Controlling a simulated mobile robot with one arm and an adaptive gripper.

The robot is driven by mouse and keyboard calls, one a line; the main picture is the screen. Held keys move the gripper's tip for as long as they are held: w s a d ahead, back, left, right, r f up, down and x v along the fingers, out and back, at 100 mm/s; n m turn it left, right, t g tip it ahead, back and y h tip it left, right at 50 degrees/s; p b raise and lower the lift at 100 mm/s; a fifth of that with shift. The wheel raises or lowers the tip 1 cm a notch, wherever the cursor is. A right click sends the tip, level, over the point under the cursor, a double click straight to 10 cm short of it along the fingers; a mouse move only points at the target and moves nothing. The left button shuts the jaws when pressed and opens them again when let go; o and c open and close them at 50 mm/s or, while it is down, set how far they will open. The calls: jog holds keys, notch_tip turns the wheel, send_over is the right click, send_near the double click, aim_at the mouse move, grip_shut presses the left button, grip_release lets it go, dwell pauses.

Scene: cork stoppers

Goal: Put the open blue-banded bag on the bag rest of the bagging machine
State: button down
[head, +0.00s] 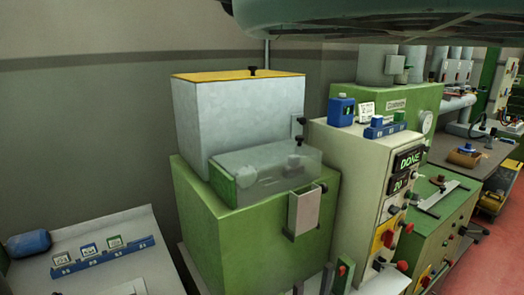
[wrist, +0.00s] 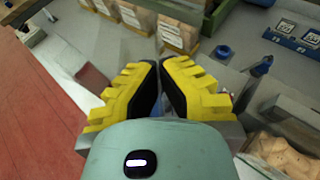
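No open blue-banded bag can be made out for certain in either view. My gripper (wrist: 159,62) shows in the wrist view, with yellow fingers and black pads. The fingertips come together, and I see nothing clearly held between them. A patch of blue shows behind the fingers. In the head view a green machine (head: 258,240) has a grey hopper with a yellow lid, a clear cover and a grey metal chute (head: 304,212). A cream machine (head: 345,150) beside it displays DONE and 20. I cannot tell which part is the bag rest.
In the wrist view, several brown labelled packs (wrist: 178,32) stand at the top and a beige lumpy thing (wrist: 280,155) lies lower right. In the head view, a left table (head: 100,282) holds a blue roll (head: 28,243) and a blue card rack (head: 103,257). Red floor is clear at right.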

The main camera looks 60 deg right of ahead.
jog(key=w+d+r+m+t+h, duration=0.1)
jog(key=w+d+r+m+h, duration=0.1)
jog(key=d, duration=0.4)
jog(key=w+d+r+m+h, duration=0.2)
jog(key=w+d, duration=0.1)
jog(key=d, duration=0.3)
notch_tip(320, 180, up, 38)
jog(key=p, duration=3.8)
jog(key=shift+d+f, duration=0.15)
jog(key=shift+d, duration=0.1)
jog(key=shift+f, duration=0.1)
